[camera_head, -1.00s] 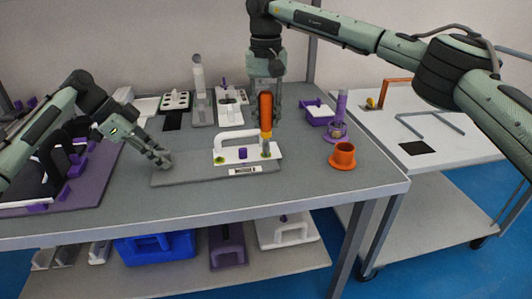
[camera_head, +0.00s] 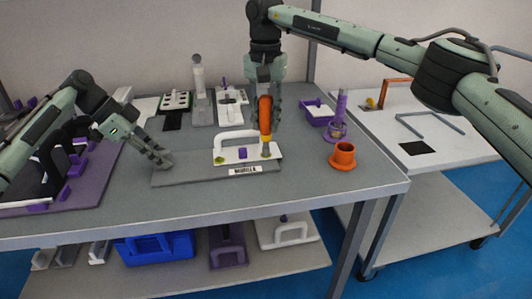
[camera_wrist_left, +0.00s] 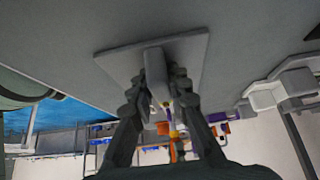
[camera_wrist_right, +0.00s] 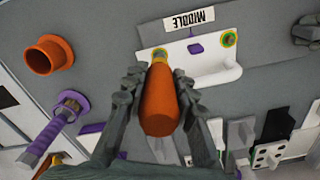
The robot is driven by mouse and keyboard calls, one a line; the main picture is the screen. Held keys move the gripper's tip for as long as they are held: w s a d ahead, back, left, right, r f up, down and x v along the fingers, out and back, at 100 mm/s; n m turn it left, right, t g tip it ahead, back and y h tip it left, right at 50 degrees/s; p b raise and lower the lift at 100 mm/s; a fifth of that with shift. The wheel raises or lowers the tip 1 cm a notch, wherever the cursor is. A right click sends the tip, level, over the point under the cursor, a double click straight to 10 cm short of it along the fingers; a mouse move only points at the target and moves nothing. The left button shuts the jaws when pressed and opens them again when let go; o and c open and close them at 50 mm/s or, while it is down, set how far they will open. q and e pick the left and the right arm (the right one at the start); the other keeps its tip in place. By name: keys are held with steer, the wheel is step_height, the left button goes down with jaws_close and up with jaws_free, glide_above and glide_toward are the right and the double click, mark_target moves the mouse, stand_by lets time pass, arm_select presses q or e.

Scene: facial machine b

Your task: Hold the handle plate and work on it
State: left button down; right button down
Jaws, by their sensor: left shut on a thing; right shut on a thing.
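The white handle plate (camera_head: 225,155), with an arched handle, lies on a long grey base board (camera_head: 200,175) on the table. My left gripper (camera_head: 164,160) is at the board's left end, shut on a grey upright block (camera_wrist_left: 155,62) that rises from a flat grey plate in the left wrist view. My right gripper (camera_head: 266,108) is shut on an orange-handled screwdriver (camera_head: 265,118). The screwdriver stands nearly upright over the plate's right end. Its tip is at the right fastener, which the screwdriver hides in the right wrist view (camera_wrist_right: 160,100). The left fastener (camera_wrist_right: 228,39) shows yellow-green.
An orange cup-like part (camera_head: 342,157) and a purple-handled tool (camera_head: 338,120) stand right of the board. A purple tray (camera_head: 318,112) is behind them. Parts stand along the back. A purple mat (camera_head: 95,185) lies left. The table front is clear.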

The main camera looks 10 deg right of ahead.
mark_target(265, 96)
steer(key=shift+m, duration=0.8)
steer(key=m, duration=0.5)
steer(key=shift+w+a, duration=0.1)
steer(key=shift+r, duration=0.1)
steer(key=shift+r, duration=2.4)
steer(key=shift+r, duration=3.5)
